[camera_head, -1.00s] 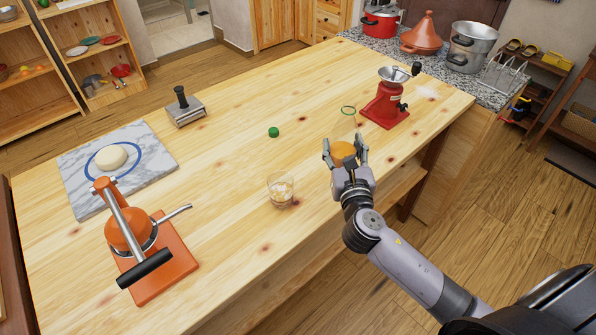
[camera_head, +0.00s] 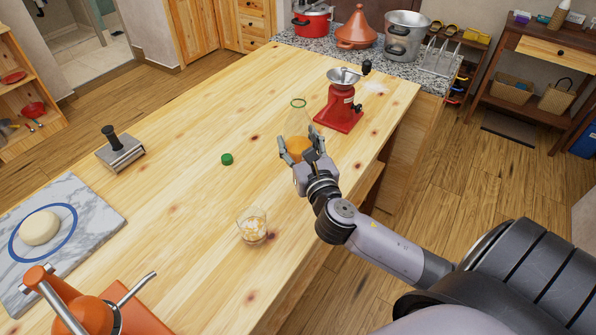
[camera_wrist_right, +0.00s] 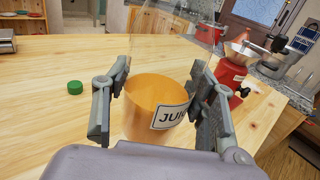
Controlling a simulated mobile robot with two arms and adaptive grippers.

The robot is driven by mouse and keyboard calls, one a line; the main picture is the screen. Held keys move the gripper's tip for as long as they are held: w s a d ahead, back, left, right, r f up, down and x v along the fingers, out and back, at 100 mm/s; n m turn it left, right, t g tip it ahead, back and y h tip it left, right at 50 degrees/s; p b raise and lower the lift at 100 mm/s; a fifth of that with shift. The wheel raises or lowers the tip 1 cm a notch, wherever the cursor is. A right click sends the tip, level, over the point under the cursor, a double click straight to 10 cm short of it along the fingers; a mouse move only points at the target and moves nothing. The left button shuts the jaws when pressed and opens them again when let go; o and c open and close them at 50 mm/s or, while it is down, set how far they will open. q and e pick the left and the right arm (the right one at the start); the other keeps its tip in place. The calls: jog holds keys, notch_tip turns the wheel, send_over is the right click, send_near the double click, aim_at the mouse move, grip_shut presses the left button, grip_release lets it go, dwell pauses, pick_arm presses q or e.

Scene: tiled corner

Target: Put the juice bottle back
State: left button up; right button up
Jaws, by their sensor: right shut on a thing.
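The juice bottle (camera_head: 299,148) is clear, with orange juice in its lower part and a green ring at its open mouth. My right gripper (camera_head: 301,146) is shut around its lower body, at the right side of the table. In the right wrist view the bottle (camera_wrist_right: 150,98) stands upright between the two fingers (camera_wrist_right: 160,105), with a white label partly reading "JUI". I cannot tell whether its base touches the table. A green cap (camera_head: 227,159) lies on the table left of the bottle. My left gripper is not in view.
A red grinder (camera_head: 339,107) is just behind and right of the bottle. A metal press (camera_head: 121,152), marble board (camera_head: 100,222) and orange juicer (camera_head: 92,314) are at left. Mid-table is mostly clear.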

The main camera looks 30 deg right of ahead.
notch_tip(320, 180, down, 4)
jog(key=shift+w+f+b, duration=0.1)
jog(key=shift+f+b, duration=0.15)
jog(key=shift+b, duration=0.2)
notch_tip(320, 180, down, 4)
jog(key=shift+r+b, duration=0.2)
jog(key=shift+b, duration=0.3)
jog(key=shift+f, duration=0.25)
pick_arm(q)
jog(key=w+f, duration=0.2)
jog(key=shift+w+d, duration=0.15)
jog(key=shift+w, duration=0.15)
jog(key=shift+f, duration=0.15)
pick_arm(e)
jog(key=o, duration=1.3)
jog(key=shift+f, duration=0.25)
jog(key=shift+c, duration=0.2)
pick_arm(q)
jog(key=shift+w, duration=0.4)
pick_arm(e)
jog(key=o, duration=0.4)
jog(key=shift+o, duration=0.2)
jog(key=shift+r, duration=0.1)
